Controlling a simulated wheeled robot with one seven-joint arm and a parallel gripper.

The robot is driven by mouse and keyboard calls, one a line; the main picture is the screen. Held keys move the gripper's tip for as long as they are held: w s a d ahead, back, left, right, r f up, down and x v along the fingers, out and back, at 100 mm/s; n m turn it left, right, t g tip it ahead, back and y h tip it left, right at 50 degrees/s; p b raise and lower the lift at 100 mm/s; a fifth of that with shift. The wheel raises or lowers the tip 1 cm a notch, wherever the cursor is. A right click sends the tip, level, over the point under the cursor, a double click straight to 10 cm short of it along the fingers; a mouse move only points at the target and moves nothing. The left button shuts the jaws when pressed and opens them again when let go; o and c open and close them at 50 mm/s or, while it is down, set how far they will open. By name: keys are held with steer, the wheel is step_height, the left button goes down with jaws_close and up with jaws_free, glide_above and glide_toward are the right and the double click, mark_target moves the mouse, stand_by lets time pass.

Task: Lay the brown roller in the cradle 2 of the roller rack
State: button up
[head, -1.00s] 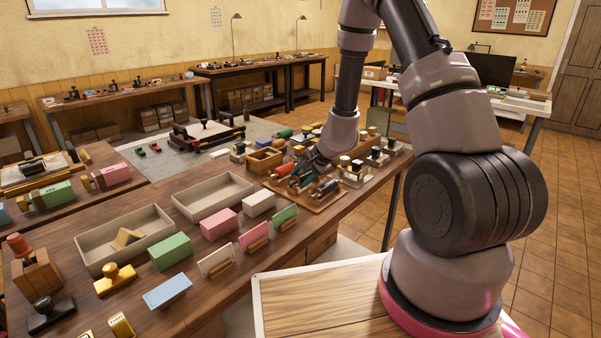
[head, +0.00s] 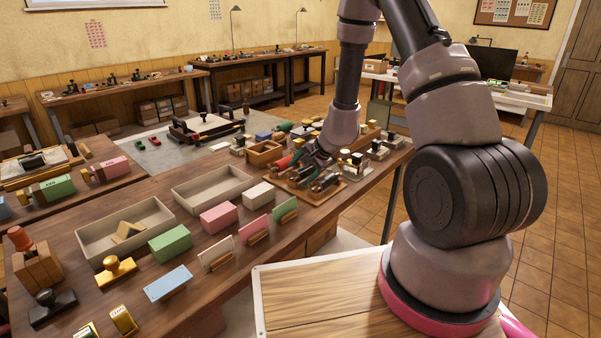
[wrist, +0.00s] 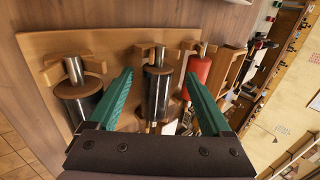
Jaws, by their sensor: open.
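The wooden roller rack (wrist: 40,45) lies on the bench under my gripper, and it also shows in the head view (head: 327,195). In the wrist view a dark roller (wrist: 76,104) lies at left, a dark, shiny roller (wrist: 157,88) in the middle and a red roller (wrist: 197,72) at right. The middle roller rests at a wooden cradle; its shade is too dark to tell if it is the brown one. My gripper (wrist: 160,82) is open, its green fingers apart on either side of the middle roller. The roller's near end is partly hidden. Cradle numbers are not readable.
On the bench, a wooden box (head: 262,154) stands behind the rack and several stamps (head: 355,165) stand to its right. Two grey trays (head: 212,187) and coloured blocks lie to the left. The floor at right is clear.

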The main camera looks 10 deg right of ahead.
steer(key=v, duration=1)
steer(key=shift+r, duration=0.15)
steer(key=s+a+r+n+y, duration=0.1)
steer(key=s+a+r+n, duration=0.2)
steer(key=r, duration=0.7)
steer(key=s+a+r+n+y, duration=0.2)
steer(key=s+r, duration=0.2)
steer(key=r, duration=0.6)
steer(key=s+d+r+h, duration=0.2)
steer(key=s+d+r, duration=0.2)
steer(key=s, duration=0.3)
steer(key=s+d+r+n+h, duration=0.1)
steer(key=s+d+r+h, duration=0.2)
steer(key=s+r, duration=0.3)
steer(key=shift+s+d+n+t+h, duration=0.3)
steer(key=shift+s+d+t, duration=0.1)
steer(key=shift+s+d, duration=0.45)
steer(key=shift+r, duration=0.1)
steer(key=shift+c, duration=0.2)
